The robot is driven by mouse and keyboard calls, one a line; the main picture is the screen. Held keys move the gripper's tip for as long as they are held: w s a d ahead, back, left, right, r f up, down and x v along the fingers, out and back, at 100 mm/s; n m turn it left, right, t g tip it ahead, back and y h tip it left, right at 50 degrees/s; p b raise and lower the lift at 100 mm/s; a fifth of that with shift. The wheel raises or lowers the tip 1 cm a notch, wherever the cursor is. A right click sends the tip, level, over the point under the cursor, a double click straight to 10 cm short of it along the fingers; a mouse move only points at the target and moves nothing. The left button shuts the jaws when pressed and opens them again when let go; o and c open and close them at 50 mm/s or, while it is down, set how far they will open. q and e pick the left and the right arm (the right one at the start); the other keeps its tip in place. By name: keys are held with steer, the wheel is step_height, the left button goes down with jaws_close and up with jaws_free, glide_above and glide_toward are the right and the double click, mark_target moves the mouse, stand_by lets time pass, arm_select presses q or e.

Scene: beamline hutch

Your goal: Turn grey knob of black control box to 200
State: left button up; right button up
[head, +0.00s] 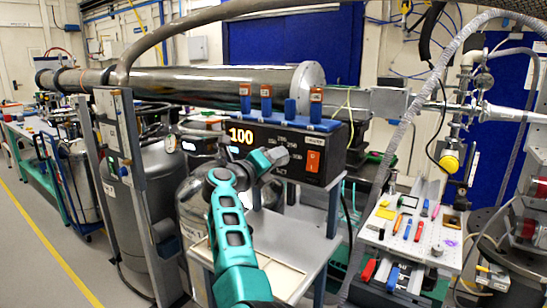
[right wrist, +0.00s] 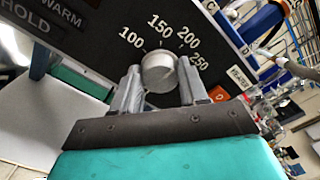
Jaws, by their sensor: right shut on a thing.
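The black control box (head: 330,158) stands on a grey metal stand, with a lit display (head: 241,135) reading 100. My right gripper (head: 275,157) reaches its front panel in the head view and hides the knob there. In the right wrist view the grey knob (right wrist: 158,72) sits between the two fingers of my right gripper (right wrist: 160,88), which is shut on it. Printed marks 100, 150, 200 and 250 run around the knob. I cannot tell where its pointer stands. My left gripper is not in view.
A red switch (head: 313,161) is on the panel right of the knob. Several blue holders with orange-topped pieces stand on the box. A long steel tube (head: 200,80) runs behind. A pegboard table (head: 415,235) with small tools stands at the right.

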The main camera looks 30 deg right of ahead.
steer(key=shift+n, duration=0.4)
steer(key=o, duration=1.1)
steer(key=shift+c, duration=0.2)
steer(key=shift+a, duration=0.15)
